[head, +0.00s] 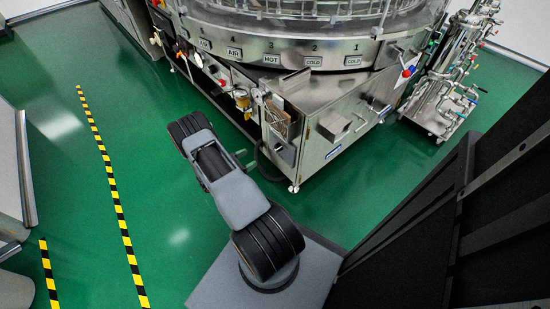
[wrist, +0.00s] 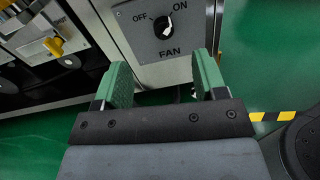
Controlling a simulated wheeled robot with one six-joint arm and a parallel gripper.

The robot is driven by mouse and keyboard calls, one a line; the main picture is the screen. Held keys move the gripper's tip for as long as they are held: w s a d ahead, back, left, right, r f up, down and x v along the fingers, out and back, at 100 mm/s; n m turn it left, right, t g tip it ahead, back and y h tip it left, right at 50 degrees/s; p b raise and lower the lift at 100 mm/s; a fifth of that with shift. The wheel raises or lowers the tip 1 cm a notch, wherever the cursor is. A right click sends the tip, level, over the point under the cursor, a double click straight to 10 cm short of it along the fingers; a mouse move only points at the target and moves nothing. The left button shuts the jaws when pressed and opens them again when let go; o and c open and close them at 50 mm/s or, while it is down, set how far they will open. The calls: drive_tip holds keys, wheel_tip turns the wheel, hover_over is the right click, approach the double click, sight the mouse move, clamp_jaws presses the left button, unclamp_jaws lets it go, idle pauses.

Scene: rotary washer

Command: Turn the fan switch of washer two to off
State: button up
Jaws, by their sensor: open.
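The fan switch (wrist: 165,27) is a black knob on a grey panel (wrist: 143,50) lettered FAN, with OFF to its upper left and ON to its upper right. A white mark shows on the knob; I cannot tell for certain which way it points. My gripper (wrist: 164,76) is open and empty, its two green fingers apart just below the panel in the wrist view, not touching the knob. In the head view, the round steel washer (head: 300,48) stands beyond my arm. I cannot make out the fan switch there, nor any washer number.
A yellow valve handle (wrist: 54,46) and metal fittings are left of the panel. A steel cabinet (head: 335,125) stands right of my arm, with a pipe rack (head: 447,85) beyond. Green floor (head: 90,160) with yellow-black tape (head: 121,222) lies open on the left.

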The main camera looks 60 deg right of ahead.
drive_tip(key=n+b, duration=0.1)
approach(275, 149)
drive_tip(key=shift+t+h, duration=0.4)
drive_tip(key=shift+t, duration=0.1)
drive_tip(key=b+x, duration=0.1)
drive_tip(key=x, duration=0.2)
drive_tip(key=b+x, duration=0.1)
drive_tip(key=x, duration=0.2)
drive_tip(key=b+x, duration=0.1)
drive_tip(key=x, duration=0.3)
drive_tip(key=shift+s+f, duration=0.3)
drive_tip(key=shift+f, duration=0.1)
drive_tip(key=c, duration=0.9)
